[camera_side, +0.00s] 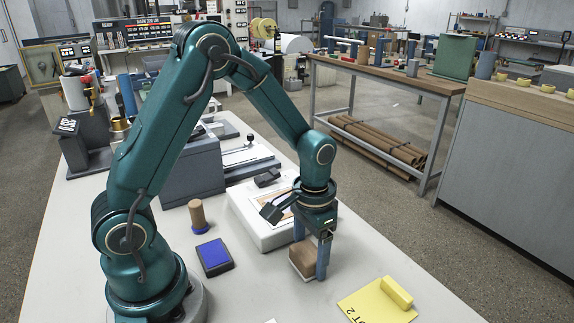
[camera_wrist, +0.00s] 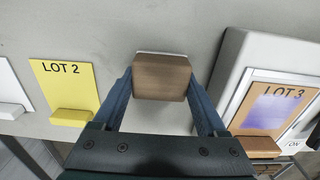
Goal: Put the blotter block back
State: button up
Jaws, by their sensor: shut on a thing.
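The blotter block (camera_side: 304,261) is a brown wooden block with a pale underside. It also shows in the wrist view (camera_wrist: 161,77), between my two blue fingers. My gripper (camera_side: 310,258) points down and is shut on the block from two sides. The block is at or just above the table; I cannot tell whether it touches. A white slab (camera_side: 247,216) lies just behind the gripper in the side view. On it is a brown-bordered LOT 3 sheet (camera_wrist: 243,117) with a bluish-purple patch, seen at right in the wrist view.
A yellow LOT 2 card (camera_side: 372,305) lies at the front right. A blue pad (camera_side: 214,257) and a wooden-handled tool with a blue base (camera_side: 197,213) stand left of the slab. Another white card (camera_wrist: 10,88) shows at the far left. Bare table surrounds the block.

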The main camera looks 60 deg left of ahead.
aim_at(310, 250)
jog(key=shift+f, duration=0.15)
jog(key=o, duration=1.2)
jog(key=shift+o, duration=0.2)
notch_tip(310, 250, up, 11)
jog(key=shift+f, duration=0.1)
jog(key=s+d+r+t, duration=0.1)
jog(key=s+r+t, duration=0.3)
jog(key=s, duration=0.6)
jog(key=shift+s+r+t, duration=0.35)
jog(key=shift+s+t, duration=0.05)
jog(key=shift+t, duration=0.4)
